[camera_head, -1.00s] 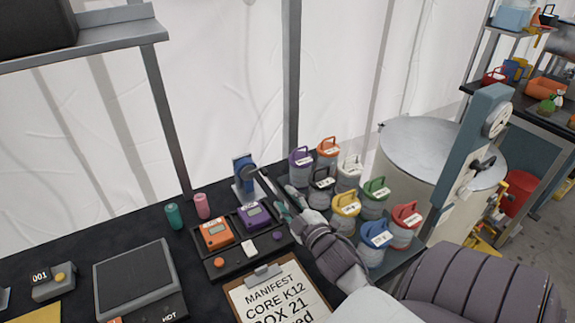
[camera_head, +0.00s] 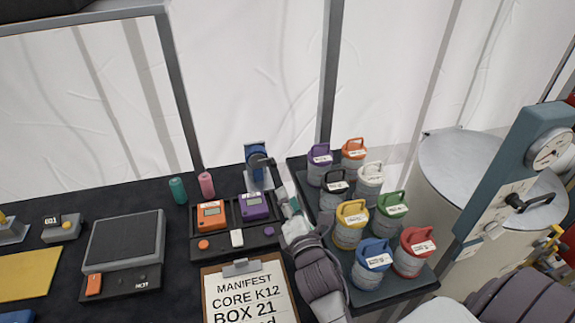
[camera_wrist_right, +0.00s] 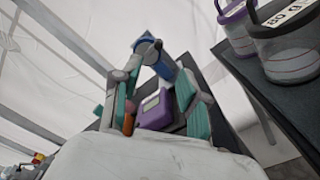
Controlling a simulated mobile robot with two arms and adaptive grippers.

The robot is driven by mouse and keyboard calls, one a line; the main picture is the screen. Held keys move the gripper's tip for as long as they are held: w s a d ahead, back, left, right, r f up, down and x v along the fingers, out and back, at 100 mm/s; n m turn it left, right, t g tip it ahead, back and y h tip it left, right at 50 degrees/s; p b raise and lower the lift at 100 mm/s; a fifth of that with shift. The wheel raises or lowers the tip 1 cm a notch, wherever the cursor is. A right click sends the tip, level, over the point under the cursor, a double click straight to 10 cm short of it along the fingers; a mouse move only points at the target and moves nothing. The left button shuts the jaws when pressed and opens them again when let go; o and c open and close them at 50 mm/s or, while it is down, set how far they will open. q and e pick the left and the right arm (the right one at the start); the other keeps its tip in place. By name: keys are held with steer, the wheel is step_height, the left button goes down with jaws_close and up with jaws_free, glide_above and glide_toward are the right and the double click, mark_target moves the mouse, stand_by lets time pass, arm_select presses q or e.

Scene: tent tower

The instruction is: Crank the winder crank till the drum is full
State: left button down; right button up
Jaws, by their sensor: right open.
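A small blue stand (camera_head: 254,153) with a dark arm or handle, which may be the winder and its crank, is at the back of the black bench; it also shows ahead in the right wrist view (camera_wrist_right: 157,62). I cannot make out its drum or how full it is. My right gripper (camera_head: 284,197) is just in front and right of the stand. In the right wrist view its teal-padded fingers (camera_wrist_right: 155,82) are apart, with the stand beyond them and nothing held. My left gripper is out of view.
An orange box (camera_head: 211,214) and a purple box (camera_head: 254,206) sit in a tray left of my right gripper. Several lidded jars (camera_head: 350,225) crowd its right side. A clipboard (camera_head: 245,297) lies in front. A teal post (camera_head: 521,165) with a gauge stands right.

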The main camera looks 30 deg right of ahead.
glide_toward(274, 166)
steer(key=p+x, duration=0.2)
steer(key=x, duration=0.8)
steer(key=shift+w, duration=0.1)
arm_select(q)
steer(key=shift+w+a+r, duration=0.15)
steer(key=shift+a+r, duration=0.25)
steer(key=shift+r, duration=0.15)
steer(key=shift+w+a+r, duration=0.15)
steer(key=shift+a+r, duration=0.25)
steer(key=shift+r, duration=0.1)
arm_select(e)
steer(key=shift+w, duration=0.15)
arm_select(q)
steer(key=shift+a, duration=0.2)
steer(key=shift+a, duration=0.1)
arm_select(e)
jaws_close()
